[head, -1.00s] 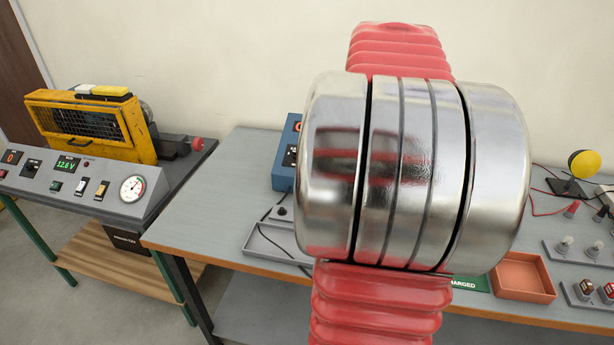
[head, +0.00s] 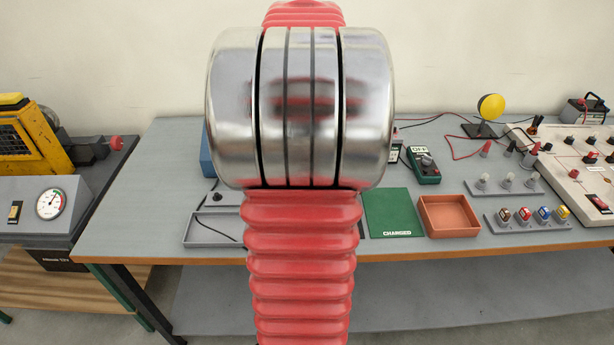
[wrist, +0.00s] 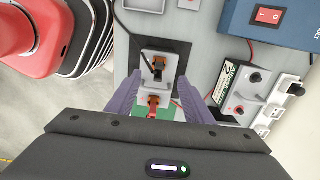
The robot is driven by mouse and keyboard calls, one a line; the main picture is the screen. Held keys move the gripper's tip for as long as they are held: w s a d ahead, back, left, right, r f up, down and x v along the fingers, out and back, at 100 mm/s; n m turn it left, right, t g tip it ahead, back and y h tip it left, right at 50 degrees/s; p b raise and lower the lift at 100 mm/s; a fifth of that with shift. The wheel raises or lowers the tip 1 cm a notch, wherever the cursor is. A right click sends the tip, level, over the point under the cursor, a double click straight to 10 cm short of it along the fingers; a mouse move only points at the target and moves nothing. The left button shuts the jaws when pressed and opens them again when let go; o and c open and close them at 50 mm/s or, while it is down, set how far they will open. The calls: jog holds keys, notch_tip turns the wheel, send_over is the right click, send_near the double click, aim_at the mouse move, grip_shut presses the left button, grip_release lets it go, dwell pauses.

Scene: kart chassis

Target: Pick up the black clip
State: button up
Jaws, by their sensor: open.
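The black clip (wrist: 158,70) shows in the wrist view, at the end of a thin black cable, on a small grey holder (wrist: 146,60) over a dark pad. My gripper (wrist: 159,84) is open, with its purple fingers on either side of the holder's lower part. The clip lies just past the fingertips in the picture; I cannot tell the height gap. A red clip (wrist: 153,110) sits nearer my palm, between the fingers. In the head view my arm hides the black clip and the gripper.
A black labelled battery (wrist: 228,82) and a blue box with a red switch (wrist: 270,15) are close on the right. On the bench are a grey tray (head: 205,240), a green CHARGED mat (head: 390,212), a terracotta tray (head: 448,216) and a green meter (head: 424,165).

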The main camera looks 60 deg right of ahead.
jog(key=shift+f, duration=2.1)
jog(key=shift+s+a+f, duration=0.1)
jog(key=shift+f, duration=1.2)
jog(key=shift+s+f, duration=0.1)
jog(key=shift+f, duration=1.2)
jog(key=c, duration=1.1)
jog(key=shift+r, duration=0.1)
jog(key=shift+c, duration=0.2)
notch_tip(320, 180, up, 10)
jog(key=shift+f, duration=0.1)
